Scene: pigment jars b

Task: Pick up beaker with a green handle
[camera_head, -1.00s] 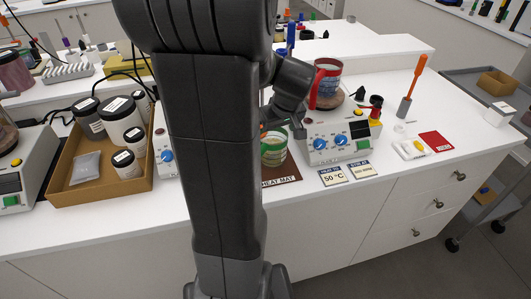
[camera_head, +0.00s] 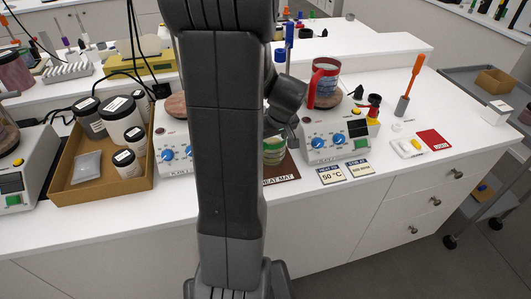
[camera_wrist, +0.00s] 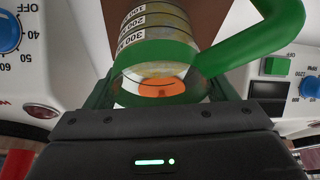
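The beaker with the green handle (camera_head: 273,152) stands at the brown heat mat in the head view, partly hidden behind my arm. In the wrist view the beaker (camera_wrist: 160,58) shows clear glass with volume marks, a green band and orange inside. Its green handle (camera_wrist: 250,45) reaches to the upper right. My gripper (camera_wrist: 160,92) has its fingers on either side of the beaker's near end. Whether the fingers press on the glass cannot be told. In the head view the fingers are hidden.
The heat mat (camera_head: 286,171) lies between two hotplates. The right hotplate (camera_head: 335,137) carries a red-handled beaker (camera_head: 324,84). A cardboard tray (camera_head: 100,190) with jars is at left. Labels (camera_head: 332,176) and a red card (camera_head: 434,140) lie near the front edge.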

